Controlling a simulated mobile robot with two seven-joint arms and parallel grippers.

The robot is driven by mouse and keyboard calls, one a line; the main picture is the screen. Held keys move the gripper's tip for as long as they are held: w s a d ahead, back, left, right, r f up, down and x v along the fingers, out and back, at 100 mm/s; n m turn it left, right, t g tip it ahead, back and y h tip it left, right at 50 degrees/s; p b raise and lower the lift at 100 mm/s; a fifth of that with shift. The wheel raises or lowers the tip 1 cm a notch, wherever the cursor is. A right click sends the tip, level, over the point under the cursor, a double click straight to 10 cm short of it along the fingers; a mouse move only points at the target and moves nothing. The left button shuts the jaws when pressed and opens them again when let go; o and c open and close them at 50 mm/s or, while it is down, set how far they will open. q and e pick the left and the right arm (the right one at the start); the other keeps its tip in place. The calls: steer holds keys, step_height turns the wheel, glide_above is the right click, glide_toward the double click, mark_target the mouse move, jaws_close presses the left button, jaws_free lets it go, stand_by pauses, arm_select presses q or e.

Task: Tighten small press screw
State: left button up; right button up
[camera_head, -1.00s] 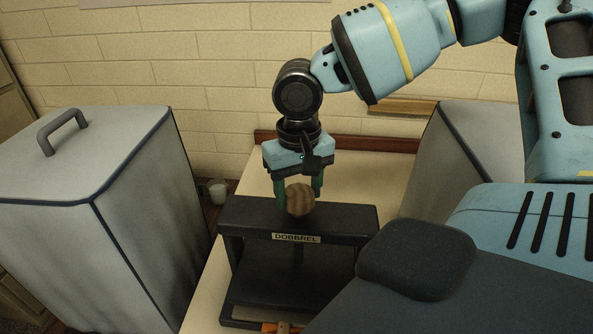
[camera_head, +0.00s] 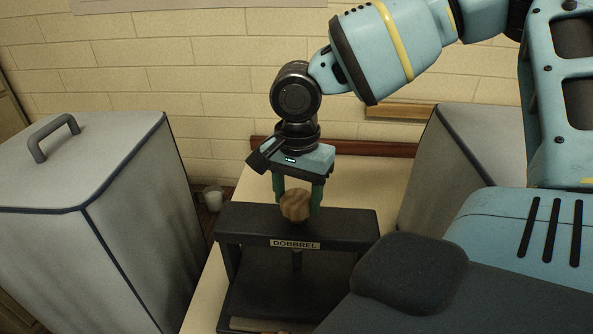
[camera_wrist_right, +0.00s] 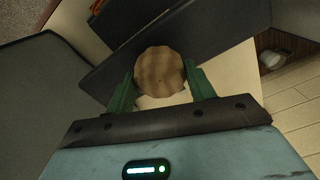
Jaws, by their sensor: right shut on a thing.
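The small press (camera_head: 345,228) is a dark frame with a "DOBBREL" label, standing on a pale table. Its screw has a round, ribbed wooden knob (camera_head: 295,206) above the top beam. The dark spindle (camera_head: 297,259) shows below the beam. My right gripper (camera_head: 298,208) points down from above, its two green fingers shut on the knob from either side. The right wrist view also shows the knob (camera_wrist_right: 160,72) between the fingers, with the dark beam (camera_wrist_right: 215,28) beyond it. My left gripper is not in view.
A large grey lidded bin (camera_head: 85,170) with a handle stands left of the table. Another grey box (camera_head: 440,160) stands to the right. A brick wall (camera_head: 180,60) closes the back.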

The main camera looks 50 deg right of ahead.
mark_target(297, 196)
steer(key=shift+m, duration=0.9)
steer(key=o, duration=1)
steer(key=shift+r, duration=0.1)
steer(key=shift+r, duration=3.8)
